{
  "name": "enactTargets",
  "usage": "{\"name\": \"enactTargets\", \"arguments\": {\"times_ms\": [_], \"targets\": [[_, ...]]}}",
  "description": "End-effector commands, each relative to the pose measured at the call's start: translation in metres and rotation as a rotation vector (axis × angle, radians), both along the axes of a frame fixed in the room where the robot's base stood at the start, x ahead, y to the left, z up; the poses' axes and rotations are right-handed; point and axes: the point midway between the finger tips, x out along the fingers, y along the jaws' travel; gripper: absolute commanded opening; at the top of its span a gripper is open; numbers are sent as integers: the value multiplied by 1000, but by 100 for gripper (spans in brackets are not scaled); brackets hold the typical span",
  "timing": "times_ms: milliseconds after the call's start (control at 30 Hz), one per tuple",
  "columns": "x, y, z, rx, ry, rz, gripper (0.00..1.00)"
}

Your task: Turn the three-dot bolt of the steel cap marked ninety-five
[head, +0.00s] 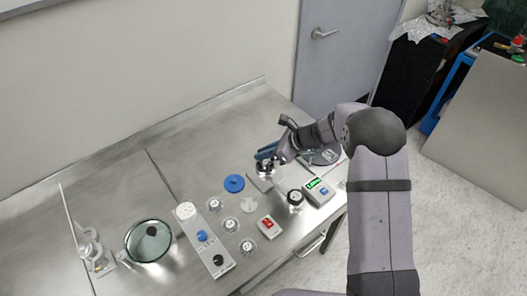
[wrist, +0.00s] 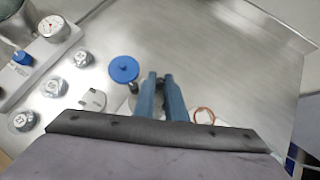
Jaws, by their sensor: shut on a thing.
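My gripper (head: 265,158) has blue fingers and reaches down over a small silver and dark fitting (head: 265,170) on the steel bench. A pale round edge shows beside the fingers, mostly covered. Three steel caps with numbered white tops stand in a row to the left: the far one (wrist: 82,58), the middle one (wrist: 55,86) and the near one (wrist: 22,121). Their numbers are too small to read surely. I cannot make out a ninety-five or a three-dot bolt.
A blue disc (wrist: 124,69) stands left of my fingers, with a pale flat disc (wrist: 93,101) nearer. A copper-coloured ring (wrist: 204,115) lies to the right. A red-display box (head: 269,227), a green-display box (head: 318,191) and a dark-topped cylinder (head: 295,197) stand near the front edge.

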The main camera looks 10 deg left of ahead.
Motion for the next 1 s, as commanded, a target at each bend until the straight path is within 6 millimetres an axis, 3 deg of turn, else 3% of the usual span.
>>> {"name": "enactTargets", "arguments": {"times_ms": [500,1000], "targets": [[6,-2,-2,-1,-2,336,0],[6,-1,0,-1,0,431,0]]}}
